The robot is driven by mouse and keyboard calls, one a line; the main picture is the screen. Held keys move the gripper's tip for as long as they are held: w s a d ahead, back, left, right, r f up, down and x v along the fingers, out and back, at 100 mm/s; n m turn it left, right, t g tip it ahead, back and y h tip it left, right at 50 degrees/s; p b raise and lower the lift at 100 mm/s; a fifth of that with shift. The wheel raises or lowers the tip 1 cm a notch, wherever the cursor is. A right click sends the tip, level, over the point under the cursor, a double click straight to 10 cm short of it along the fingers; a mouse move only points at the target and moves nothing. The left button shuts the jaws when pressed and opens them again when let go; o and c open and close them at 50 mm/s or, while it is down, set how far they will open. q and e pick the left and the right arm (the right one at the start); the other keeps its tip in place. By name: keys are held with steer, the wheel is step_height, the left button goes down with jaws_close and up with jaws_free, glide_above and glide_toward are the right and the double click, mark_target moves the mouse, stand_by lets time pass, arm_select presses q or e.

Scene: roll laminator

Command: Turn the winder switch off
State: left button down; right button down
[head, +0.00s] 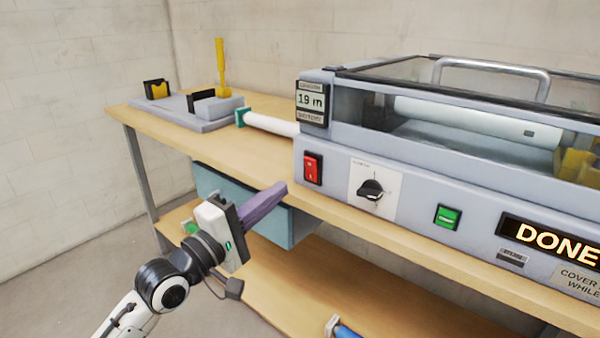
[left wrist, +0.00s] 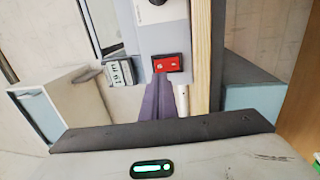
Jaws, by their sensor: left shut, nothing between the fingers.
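A red rocker switch (head: 312,169) sits at the left end of the laminator's grey front panel. I see no readable winder label by it, and I cannot tell which side is pressed. It also shows in the left wrist view (left wrist: 168,64), just beyond the fingertips. My left gripper (head: 282,188) has purple fingers that are shut and empty. In the head view its tips are left of and slightly below the switch, in front of the bench edge. In the left wrist view the fingers (left wrist: 158,98) point towards the switch. My right gripper is not in view.
The laminator (head: 335,190) has a black knob (head: 371,190), a green button (head: 447,216) and a lit DONE display (head: 545,240). A counter (head: 311,101) reads 19 m. A white roll (head: 268,124) lies left of it. A teal box (head: 222,190) is under the wooden bench (head: 250,158).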

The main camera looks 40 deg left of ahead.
mark_target(311, 165)
arm_select(q)
steer(key=w, duration=0.5)
steer(key=w+r, duration=0.1)
steer(key=w, duration=0.1)
steer(key=shift+w+d+r, duration=0.1)
steer(key=shift+w+d, duration=0.25)
steer(key=shift+w, duration=0.05)
